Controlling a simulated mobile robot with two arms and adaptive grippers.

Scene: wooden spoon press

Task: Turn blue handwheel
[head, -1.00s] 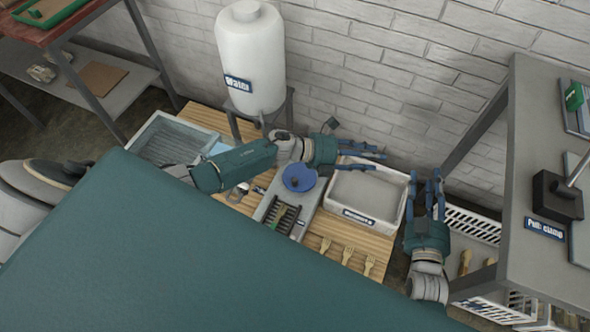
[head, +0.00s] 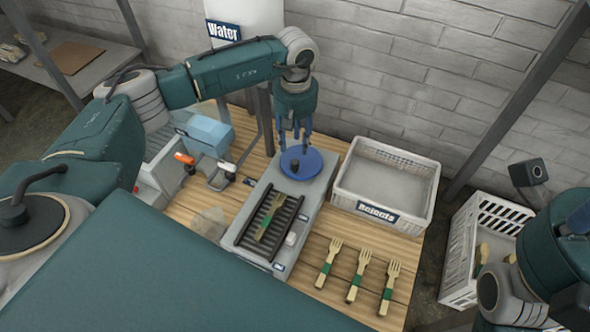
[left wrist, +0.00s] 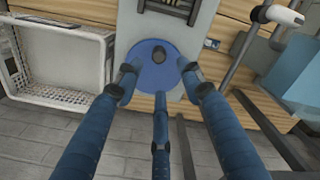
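The blue handwheel (head: 301,163) is a flat disc with a dark knob, lying at the back end of a grey press housing (head: 318,197). My left gripper (head: 294,140) points down just above the handwheel. In the left wrist view the handwheel (left wrist: 152,72) lies beyond the fingertips of my left gripper (left wrist: 160,82). Its blue fingers are spread, with nothing between them. I cannot tell whether a fingertip touches the disc. My right arm shows at the lower right, with only blurred dark-blue parts of its gripper (head: 578,218) at the picture's edge.
A white crate labelled Rejects (head: 385,215) stands right of the press. Several wooden forks (head: 357,275) lie on the wooden table in front of it. A slatted black rack (head: 270,222) holds a utensil. A light-blue box (head: 205,135) and a water tank (head: 245,20) are at left and back.

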